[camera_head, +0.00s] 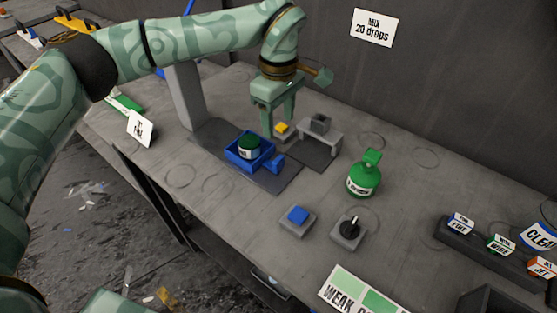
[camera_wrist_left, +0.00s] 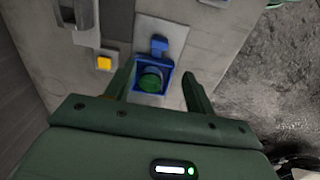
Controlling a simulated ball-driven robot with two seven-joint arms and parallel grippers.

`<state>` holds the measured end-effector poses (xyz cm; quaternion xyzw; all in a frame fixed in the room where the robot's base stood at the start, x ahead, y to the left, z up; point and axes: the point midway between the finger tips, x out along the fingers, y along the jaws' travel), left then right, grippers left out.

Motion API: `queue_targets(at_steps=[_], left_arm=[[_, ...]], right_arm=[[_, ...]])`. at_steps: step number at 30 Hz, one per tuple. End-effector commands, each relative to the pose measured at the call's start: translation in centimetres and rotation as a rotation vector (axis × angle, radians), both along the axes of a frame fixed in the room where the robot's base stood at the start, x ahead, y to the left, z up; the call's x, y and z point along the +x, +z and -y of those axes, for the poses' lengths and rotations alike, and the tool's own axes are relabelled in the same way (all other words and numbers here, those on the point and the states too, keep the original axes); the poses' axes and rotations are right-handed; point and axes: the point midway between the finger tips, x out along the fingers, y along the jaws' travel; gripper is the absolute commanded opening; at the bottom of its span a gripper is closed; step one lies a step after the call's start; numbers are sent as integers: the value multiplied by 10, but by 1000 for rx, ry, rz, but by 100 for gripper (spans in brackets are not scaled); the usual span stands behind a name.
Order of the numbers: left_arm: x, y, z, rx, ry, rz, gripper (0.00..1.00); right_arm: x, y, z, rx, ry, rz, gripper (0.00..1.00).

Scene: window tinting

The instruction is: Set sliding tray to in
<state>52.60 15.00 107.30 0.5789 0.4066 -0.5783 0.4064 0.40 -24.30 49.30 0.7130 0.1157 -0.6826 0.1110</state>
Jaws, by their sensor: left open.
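The sliding tray is a blue open box (camera_head: 232,155) with a blue handle block (camera_head: 277,162) on its right, on a dark base plate (camera_head: 268,181). A dark jar with a green lid (camera_head: 249,143) stands in it. The wrist view also shows the tray (camera_wrist_left: 168,66), its handle (camera_wrist_left: 159,45) and the jar (camera_wrist_left: 151,81). My left gripper (camera_head: 279,124) is open and empty, behind and right of the tray in the head view, near a yellow button. In the wrist view its fingers (camera_wrist_left: 158,78) appear on either side of the tray, apart from the handle. My right gripper is out of view.
A grey stand (camera_head: 320,137) and the yellow button (camera_head: 282,127) are close to the left gripper. A grey post (camera_head: 187,95) rises behind the tray. A green bottle (camera_head: 364,179), blue button (camera_head: 297,215) and black knob (camera_head: 350,227) stand to the right.

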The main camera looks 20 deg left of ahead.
Motion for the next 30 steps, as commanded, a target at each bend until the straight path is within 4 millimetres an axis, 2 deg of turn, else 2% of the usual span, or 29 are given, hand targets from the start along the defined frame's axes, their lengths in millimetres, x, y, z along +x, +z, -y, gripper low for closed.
queue_targets(at_steps=[1, 9, 15, 21, 29, 30], left_arm=[[-1, -16, 0, 0, 0, -6, 55], [-1, -86, 0, -1, -1, -6, 55], [0, -121, 0, -1, -3, -4, 55], [0, -134, 0, 0, -2, 0, 55], [0, -135, 0, 0, -2, 0, 55], [0, -135, 0, 0, -2, 0, 46]], right_arm=[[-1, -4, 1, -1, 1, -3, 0], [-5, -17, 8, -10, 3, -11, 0], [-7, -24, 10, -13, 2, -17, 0], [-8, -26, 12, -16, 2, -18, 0], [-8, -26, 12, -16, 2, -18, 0], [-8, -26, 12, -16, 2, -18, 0]])
